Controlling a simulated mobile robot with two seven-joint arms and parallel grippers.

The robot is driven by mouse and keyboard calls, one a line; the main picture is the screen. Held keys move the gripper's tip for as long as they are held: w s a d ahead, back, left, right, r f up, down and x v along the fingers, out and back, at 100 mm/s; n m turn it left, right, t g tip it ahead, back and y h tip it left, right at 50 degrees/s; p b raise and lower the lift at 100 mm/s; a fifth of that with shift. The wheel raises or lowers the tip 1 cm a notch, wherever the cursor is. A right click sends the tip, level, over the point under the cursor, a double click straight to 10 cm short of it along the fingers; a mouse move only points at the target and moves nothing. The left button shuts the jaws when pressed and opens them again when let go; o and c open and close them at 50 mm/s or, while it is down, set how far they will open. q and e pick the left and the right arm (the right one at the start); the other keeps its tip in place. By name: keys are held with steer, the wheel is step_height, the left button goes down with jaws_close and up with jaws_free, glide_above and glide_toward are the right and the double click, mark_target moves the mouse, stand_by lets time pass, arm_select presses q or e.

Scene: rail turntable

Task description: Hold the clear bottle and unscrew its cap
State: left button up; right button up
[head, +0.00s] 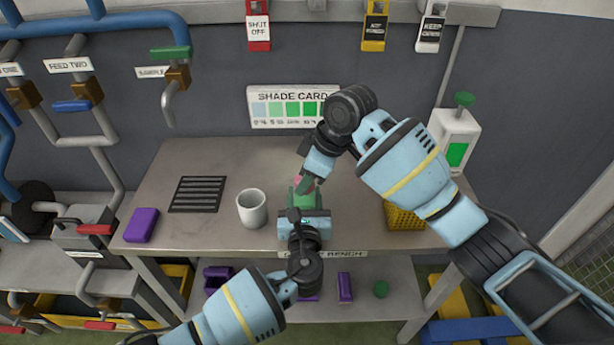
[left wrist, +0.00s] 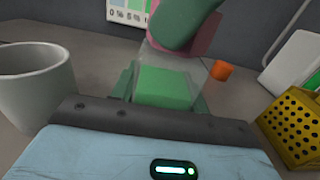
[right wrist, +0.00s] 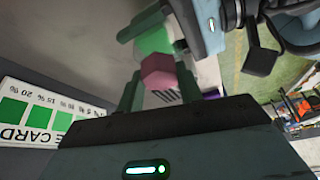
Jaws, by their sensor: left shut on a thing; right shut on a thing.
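The clear bottle (left wrist: 165,86), with green contents, stands upright in front of the left wrist camera. My left gripper (head: 304,208) is shut on it, a green finger on either side. The pink cap (right wrist: 158,72) is between the green fingers of my right gripper (right wrist: 155,88), which is shut on it. In the left wrist view the cap (left wrist: 205,42) shows at the bottle's top, partly hidden by a right finger. I cannot tell whether cap and bottle still touch. In the head view the grippers hide most of the bottle.
A white cup (head: 252,209) stands left of the bottle on the bench (head: 180,165). A purple block (head: 141,225) and a dark grille (head: 197,194) lie further left. A yellow perforated basket (head: 404,218) and a white dispenser (head: 455,140) are at right. An orange piece (left wrist: 222,70) lies behind the bottle.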

steer(key=n+g, duration=0.1)
steer(key=n, duration=0.2)
steer(key=shift+f, duration=0.1)
arm_select(q)
steer(key=shift+d, duration=0.1)
arm_select(e)
steer(key=shift+w+n+g, duration=0.1)
steer(key=shift+n+g, duration=0.4)
steer(key=shift+n, duration=0.4)
steer(key=shift+r, duration=0.3)
steer(key=shift+r, duration=1.4)
steer(key=shift+r, duration=2.4)
arm_select(q)
steer(key=o, duration=1.5)
steer(key=shift+c, duration=0.2)
